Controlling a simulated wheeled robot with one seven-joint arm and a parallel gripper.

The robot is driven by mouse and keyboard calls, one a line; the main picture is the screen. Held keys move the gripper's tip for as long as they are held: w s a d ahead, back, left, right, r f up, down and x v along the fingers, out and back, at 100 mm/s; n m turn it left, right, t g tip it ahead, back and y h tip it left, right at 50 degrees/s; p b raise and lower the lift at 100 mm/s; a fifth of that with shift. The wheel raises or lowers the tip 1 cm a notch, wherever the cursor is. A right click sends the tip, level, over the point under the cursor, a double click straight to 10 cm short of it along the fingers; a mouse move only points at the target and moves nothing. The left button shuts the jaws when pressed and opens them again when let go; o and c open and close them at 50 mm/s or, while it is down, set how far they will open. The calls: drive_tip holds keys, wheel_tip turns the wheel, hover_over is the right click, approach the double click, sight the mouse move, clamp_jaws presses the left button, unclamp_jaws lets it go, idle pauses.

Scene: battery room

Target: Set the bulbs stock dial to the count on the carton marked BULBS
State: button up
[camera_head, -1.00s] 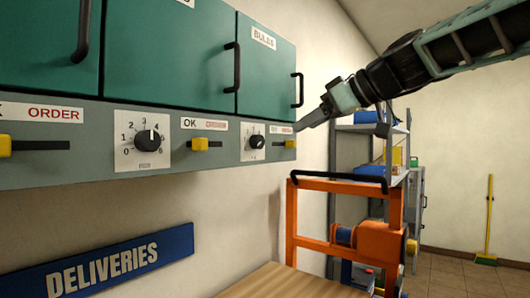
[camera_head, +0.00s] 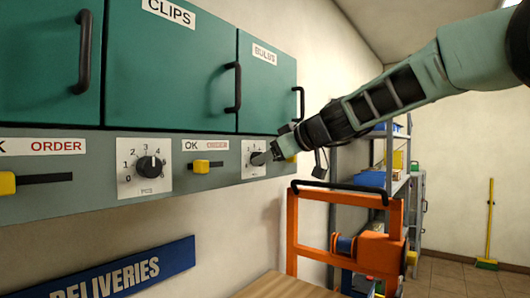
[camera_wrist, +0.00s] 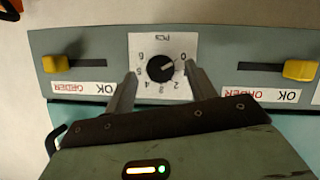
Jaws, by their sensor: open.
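The bulbs stock dial (camera_head: 253,172) is a white plate with a black knob, under the green door labelled BULBS (camera_head: 264,54). The wrist view shows it upside down, with the knob (camera_wrist: 160,68) at the middle of a scale from 0 to 6. The knob's pale mark points toward the low end, near 0 or 1. My gripper (camera_wrist: 159,71) is open, with one finger on each side of the knob. I cannot tell if the fingers touch it. In the head view my gripper (camera_head: 268,156) partly hides the dial. I see no carton marked BULBS.
Yellow sliders (camera_wrist: 55,63) (camera_wrist: 300,70) flank the dial on the grey panel. The CLIPS dial (camera_head: 148,167) reads near 3 or 4. Below are a DELIVERIES sign (camera_head: 115,272), a wooden top (camera_head: 285,287) and an orange frame (camera_head: 345,195). Shelves (camera_head: 390,160) stand behind.

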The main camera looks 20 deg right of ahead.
drive_tip(key=shift+x, duration=1)
drive_tip(key=c, duration=1)
drive_tip(key=shift+o, duration=0.2)
